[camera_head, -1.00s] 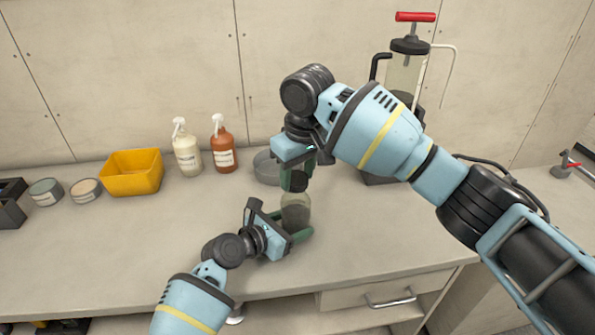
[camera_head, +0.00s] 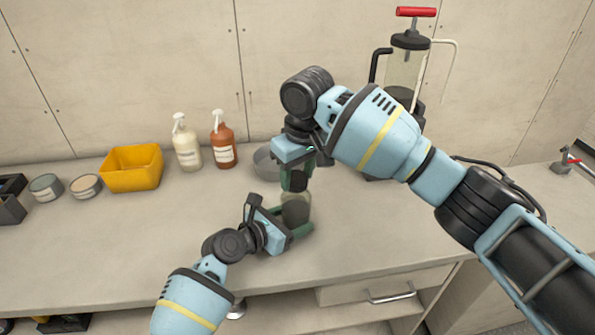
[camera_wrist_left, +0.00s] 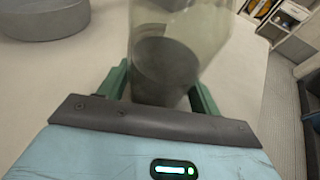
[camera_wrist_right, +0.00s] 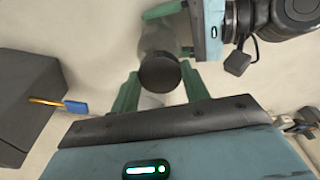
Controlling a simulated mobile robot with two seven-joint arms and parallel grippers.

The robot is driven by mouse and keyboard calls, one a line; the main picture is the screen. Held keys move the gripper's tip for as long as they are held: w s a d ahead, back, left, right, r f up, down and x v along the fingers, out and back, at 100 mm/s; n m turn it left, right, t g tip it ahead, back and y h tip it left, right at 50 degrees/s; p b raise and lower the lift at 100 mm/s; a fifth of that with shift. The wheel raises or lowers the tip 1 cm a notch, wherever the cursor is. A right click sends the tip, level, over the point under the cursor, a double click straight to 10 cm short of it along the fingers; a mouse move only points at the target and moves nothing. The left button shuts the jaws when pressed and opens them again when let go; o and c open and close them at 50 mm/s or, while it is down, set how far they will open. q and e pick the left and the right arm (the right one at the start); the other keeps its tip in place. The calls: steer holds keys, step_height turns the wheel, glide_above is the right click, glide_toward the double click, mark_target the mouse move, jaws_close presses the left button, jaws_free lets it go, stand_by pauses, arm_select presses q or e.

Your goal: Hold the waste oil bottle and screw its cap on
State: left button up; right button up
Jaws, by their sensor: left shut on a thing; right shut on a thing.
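The waste oil bottle (camera_head: 296,210) is a clear vessel with dark contents, standing upright on the bench. My left gripper (camera_head: 297,226) is shut around its lower body. In the left wrist view the bottle (camera_wrist_left: 165,75) sits between the green fingers. My right gripper (camera_head: 296,180) is directly above the bottle, pointing down, shut on the black cap. In the right wrist view the round dark cap (camera_wrist_right: 160,73) lies between the fingertips, over the bottle. The cap is at the bottle's mouth; I cannot tell whether its thread is engaged.
A grey round dish (camera_head: 266,164) is just behind the bottle. A pump with a red handle (camera_head: 415,12) stands behind my right arm. The front bench is clear.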

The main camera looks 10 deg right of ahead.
steer(key=shift+f, duration=0.25)
steer(key=shift+r, duration=0.1)
stand_by(0.3)
steer(key=shift+r, duration=0.95)
stand_by(0.8)
steer(key=shift+f, duration=1.05)
stand_by(1.0)
steer(key=shift+r, duration=1.05)
arm_select(q)
steer(key=o, duration=0.9)
